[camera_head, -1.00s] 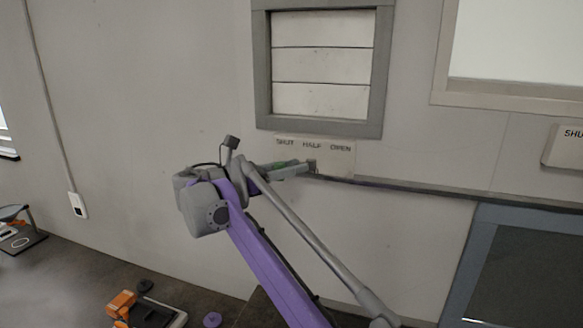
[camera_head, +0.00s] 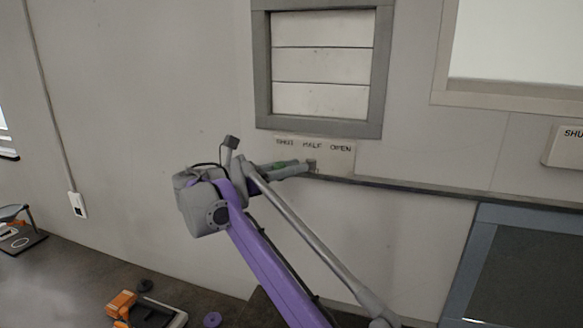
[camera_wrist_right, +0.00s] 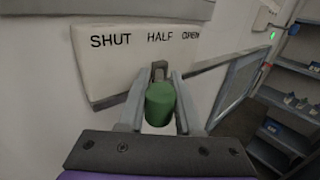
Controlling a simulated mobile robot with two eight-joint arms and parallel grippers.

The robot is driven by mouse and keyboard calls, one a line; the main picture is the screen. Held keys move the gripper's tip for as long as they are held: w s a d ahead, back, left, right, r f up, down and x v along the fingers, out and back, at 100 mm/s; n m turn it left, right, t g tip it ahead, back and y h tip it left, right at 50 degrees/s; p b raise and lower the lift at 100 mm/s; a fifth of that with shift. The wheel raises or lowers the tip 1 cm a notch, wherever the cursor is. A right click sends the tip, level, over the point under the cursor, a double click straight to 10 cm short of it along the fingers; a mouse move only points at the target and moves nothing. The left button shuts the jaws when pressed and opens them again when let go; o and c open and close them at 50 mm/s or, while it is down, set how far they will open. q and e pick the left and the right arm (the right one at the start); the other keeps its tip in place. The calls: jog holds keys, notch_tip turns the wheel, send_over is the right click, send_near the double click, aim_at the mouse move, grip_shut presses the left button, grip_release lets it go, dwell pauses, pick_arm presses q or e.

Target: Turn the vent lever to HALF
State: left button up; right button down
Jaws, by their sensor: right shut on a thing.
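The vent lever shows in the right wrist view as a green cylindrical grip (camera_wrist_right: 160,98) with a small grey metal part beyond it. My right gripper (camera_wrist_right: 157,76) has its two fingers on either side of the green grip and is shut on it. The plate reads SHUT, HALF, OPEN from left to right. In the wrist view the lever lies below HALF. My left gripper is not in view.
The louvred vent (camera_head: 322,66) is above the plate. A dark rail (camera_head: 440,190) runs along the wall to the right. A blue-grey framed panel (camera_head: 530,265) is at lower right. An orange device (camera_head: 122,304) sits at lower left.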

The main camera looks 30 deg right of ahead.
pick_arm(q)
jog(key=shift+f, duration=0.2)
pick_arm(e)
jog(key=shift+s+t, duration=0.1)
jog(key=shift+t, duration=0.2)
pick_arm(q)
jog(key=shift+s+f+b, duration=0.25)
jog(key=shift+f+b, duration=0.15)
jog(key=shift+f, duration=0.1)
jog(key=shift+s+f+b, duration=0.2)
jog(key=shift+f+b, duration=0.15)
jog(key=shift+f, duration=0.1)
pick_arm(e)
jog(key=s+n+t, duration=0.1)
jog(key=t, duration=0.1)
jog(key=n+t+y, duration=0.1)
jog(key=n+t, duration=0.1)
jog(key=s+n+t, duration=0.1)
jog(key=t, duration=0.1)
jog(key=shift+s+d+n+t+y, duration=0.3)
jog(key=shift+d+n+t, duration=0.05)
jog(key=shift+n+t, duration=0.05)
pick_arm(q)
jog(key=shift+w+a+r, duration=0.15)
pick_arm(e)
jog(key=shift+s, duration=0.1)
jog(key=shift+s+d, duration=0.2)
jog(key=shift+d, duration=0.05)
